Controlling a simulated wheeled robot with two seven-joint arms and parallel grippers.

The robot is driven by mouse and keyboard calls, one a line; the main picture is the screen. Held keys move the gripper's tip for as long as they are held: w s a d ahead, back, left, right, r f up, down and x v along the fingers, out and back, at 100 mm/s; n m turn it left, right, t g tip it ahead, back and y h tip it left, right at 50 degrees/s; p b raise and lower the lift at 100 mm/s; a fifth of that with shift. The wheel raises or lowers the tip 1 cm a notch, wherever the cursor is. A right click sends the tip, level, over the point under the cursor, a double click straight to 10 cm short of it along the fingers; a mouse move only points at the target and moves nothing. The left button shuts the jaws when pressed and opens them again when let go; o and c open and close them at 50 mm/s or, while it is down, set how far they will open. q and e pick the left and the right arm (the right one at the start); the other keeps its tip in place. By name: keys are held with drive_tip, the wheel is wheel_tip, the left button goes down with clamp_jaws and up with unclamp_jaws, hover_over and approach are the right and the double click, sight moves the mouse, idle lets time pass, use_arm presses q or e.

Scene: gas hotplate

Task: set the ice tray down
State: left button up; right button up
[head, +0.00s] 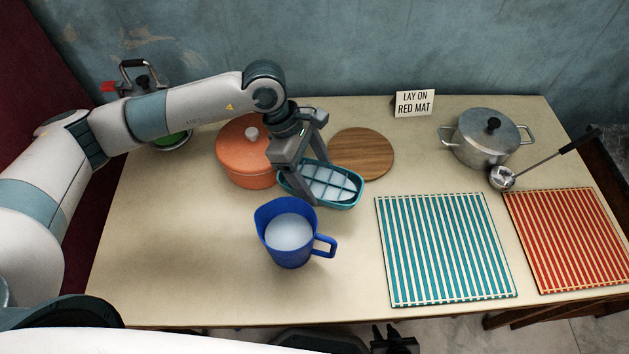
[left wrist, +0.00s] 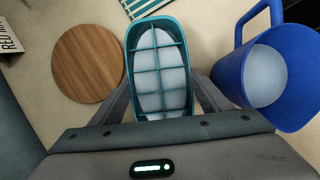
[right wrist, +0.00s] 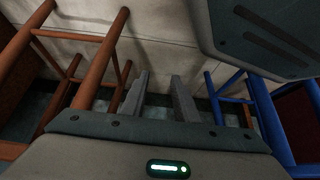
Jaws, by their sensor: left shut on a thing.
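The ice tray (head: 345,203) is a teal oval tray with pale ice in its compartments. My left gripper (head: 310,180) is shut on it, with a finger on each long side; the tray also shows between the fingers in the left wrist view (left wrist: 158,65). The tray is roughly level, between the orange pot and the blue jug; I cannot tell how far it is above the table. A red striped mat (head: 570,240) lies at the right, and a teal striped mat (head: 445,248) lies left of it. My right gripper (right wrist: 160,90) is open and empty, away from the tray.
A sign (head: 415,103) reads "LAY ON RED MAT". A blue jug (head: 286,245), orange pot (head: 243,165), round wooden board (head: 370,155), steel pot (head: 486,140) and ladle (head: 503,178) stand or lie around. Both mats are bare. Stools (right wrist: 90,60) show in the right wrist view.

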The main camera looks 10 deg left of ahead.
sight(313, 183)
use_arm(q)
drive_tip(key=shift+w+a+f, duration=0.1)
drive_tip(key=shift+a+f, duration=0.05)
drive_tip(key=shift+a, duration=0.05)
use_arm(e)
drive_tip(key=shift+a+r, duration=0.1)
use_arm(q)
drive_tip(key=shift+f+p, duration=0.6)
drive_tip(key=shift+f, duration=1.4)
use_arm(e)
drive_tip(key=shift+w+a+r+t, duration=0.45)
drive_tip(key=shift+a+r+t, duration=0.05)
drive_tip(key=shift+a+r, duration=0.1)
use_arm(q)
drive_tip(key=shift+f, duration=0.1)
drive_tip(key=o, duration=1.2)
use_arm(e)
drive_tip(key=shift+s+d+f, duration=0.2)
drive_tip(key=shift+d, duration=0.05)
